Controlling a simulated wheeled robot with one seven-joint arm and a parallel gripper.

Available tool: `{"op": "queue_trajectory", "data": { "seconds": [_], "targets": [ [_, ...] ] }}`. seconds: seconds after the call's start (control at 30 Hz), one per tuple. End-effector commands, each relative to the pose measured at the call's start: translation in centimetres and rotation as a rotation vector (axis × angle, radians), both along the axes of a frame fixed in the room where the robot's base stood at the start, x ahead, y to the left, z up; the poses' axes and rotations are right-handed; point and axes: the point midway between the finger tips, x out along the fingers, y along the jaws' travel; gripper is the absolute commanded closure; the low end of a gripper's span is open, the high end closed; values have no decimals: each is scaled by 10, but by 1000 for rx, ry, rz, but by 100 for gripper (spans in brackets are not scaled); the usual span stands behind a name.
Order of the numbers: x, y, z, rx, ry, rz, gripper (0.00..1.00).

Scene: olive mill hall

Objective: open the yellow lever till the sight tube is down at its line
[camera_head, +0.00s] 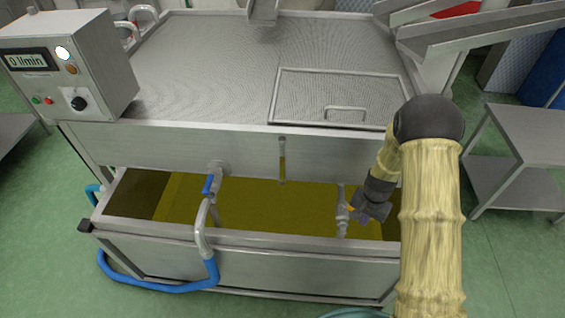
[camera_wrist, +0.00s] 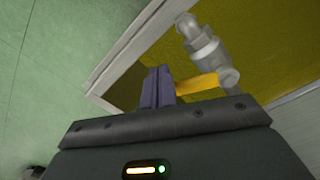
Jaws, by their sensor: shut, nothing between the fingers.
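The yellow lever (camera_wrist: 198,86) sticks out from a grey metal valve (camera_wrist: 207,50) in the wrist view. In the head view a small bit of the lever (camera_head: 351,208) shows between the valve (camera_head: 342,212) and my gripper (camera_head: 361,213). My gripper is shut and empty. Its fingers (camera_wrist: 157,87) are beside the lever's free end, close to it; I cannot tell whether they touch. The sight tube (camera_head: 282,163) stands upright on the tank front, with yellow liquid in its lower part and a clear top. Its line is too small to make out.
An open trough of yellow-green oil (camera_head: 270,207) lies below the valve. A blue-handled valve (camera_head: 208,184) with a blue hose (camera_head: 160,288) is at left. The control box (camera_head: 70,65) reads 0 l/min. A steel side table (camera_head: 525,135) stands at right.

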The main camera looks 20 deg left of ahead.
Motion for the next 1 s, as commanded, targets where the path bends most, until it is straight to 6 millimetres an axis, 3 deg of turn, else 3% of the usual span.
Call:
{"op": "queue_trajectory", "data": {
  "seconds": [0.3, 0.5, 0.77, 1.0],
  "targets": [
    [1, 0, 0, 0, 0, 0, 100],
    [16, -6, 0, 0, -2, 0, 100],
    [18, -5, 0, 0, -1, 0, 100],
    [45, -4, 0, 0, -6, 0, 100]
  ]
}}
